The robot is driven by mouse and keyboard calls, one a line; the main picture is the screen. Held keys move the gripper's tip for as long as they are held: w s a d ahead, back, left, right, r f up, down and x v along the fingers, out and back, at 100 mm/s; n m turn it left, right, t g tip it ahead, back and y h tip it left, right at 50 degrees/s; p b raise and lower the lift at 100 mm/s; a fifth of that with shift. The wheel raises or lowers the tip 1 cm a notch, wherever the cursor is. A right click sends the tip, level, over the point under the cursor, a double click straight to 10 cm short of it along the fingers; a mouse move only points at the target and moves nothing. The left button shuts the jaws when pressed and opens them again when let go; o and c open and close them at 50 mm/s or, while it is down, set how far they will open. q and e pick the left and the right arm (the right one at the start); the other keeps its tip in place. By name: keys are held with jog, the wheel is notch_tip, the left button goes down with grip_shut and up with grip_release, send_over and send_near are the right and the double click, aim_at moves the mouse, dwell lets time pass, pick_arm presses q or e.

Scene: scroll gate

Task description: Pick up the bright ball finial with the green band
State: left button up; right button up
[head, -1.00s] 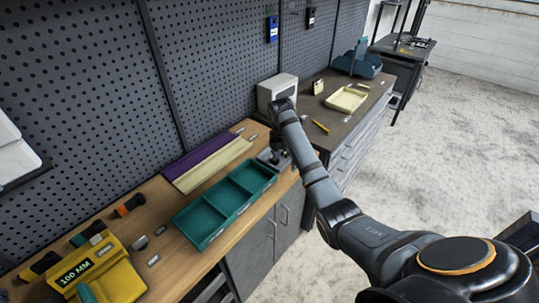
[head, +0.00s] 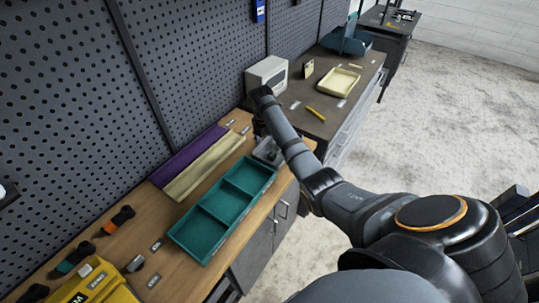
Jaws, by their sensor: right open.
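My right arm reaches in from the right to the far end of the wooden bench (head: 160,214). My right gripper (head: 260,132) points down there, mostly hidden behind its own wrist, and is open. Just below and beside it is a small grey tray (head: 262,157). A small dark item with a touch of green (head: 272,154) shows in this tray, partly hidden by the arm. It is too small to tell whether it is the bright ball finial with the green band. My left gripper is not in view.
A teal three-compartment tray (head: 225,206) lies empty on the bench. Purple (head: 188,153) and beige (head: 203,167) strips lie behind it. A white box (head: 267,73) and a pale yellow tray (head: 337,83) are on the dark bench beyond. A yellow case (head: 95,285) is at lower left.

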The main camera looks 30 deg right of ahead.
aim_at(270, 154)
notch_tip(270, 154, down, 2)
jog(key=shift+s+d+f+p, duration=0.1)
jog(key=shift+s+d+p, duration=0.05)
jog(key=shift+p, duration=0.6)
jog(key=shift+d+f, duration=0.2)
jog(key=shift+f, duration=1.05)
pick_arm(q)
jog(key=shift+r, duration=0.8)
pick_arm(e)
jog(key=c, duration=1.3)
